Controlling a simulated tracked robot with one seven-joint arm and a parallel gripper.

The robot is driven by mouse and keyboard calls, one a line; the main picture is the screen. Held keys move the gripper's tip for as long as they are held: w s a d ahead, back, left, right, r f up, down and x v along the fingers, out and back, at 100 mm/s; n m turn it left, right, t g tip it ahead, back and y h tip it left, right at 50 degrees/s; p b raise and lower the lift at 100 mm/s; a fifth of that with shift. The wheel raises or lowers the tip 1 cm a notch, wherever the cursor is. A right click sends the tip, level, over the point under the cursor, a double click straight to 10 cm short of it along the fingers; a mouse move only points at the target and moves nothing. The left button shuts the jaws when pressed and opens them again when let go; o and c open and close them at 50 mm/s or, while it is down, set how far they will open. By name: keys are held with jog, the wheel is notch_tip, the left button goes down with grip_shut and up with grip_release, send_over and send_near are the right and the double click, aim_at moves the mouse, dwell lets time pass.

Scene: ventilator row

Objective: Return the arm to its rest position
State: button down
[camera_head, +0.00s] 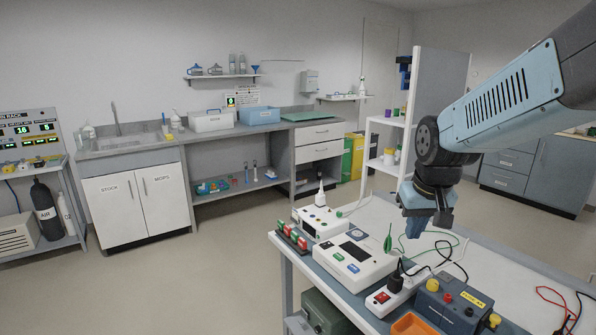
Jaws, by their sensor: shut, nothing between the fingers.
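My arm comes in from the upper right, with a light blue link and a dark joint. My gripper (428,227) points down and is shut and empty, over the far part of the workbench (510,262). It looks apart from the devices to its left and in front. How high it is above the bench top is hard to tell.
On the workbench stand a white device (350,259), a smaller white device (320,221), a power strip (392,296), a blue-grey box with knobs (450,308) and an orange tray (415,324). Loose cables lie near the gripper. A white shelf (384,165) stands behind. The floor at left is clear.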

jog(key=s+r+t, duration=0.2)
jog(key=s+r, duration=0.4)
jog(key=s, duration=0.5)
jog(key=shift+s+a+r, duration=0.2)
jog(key=shift+r, duration=0.05)
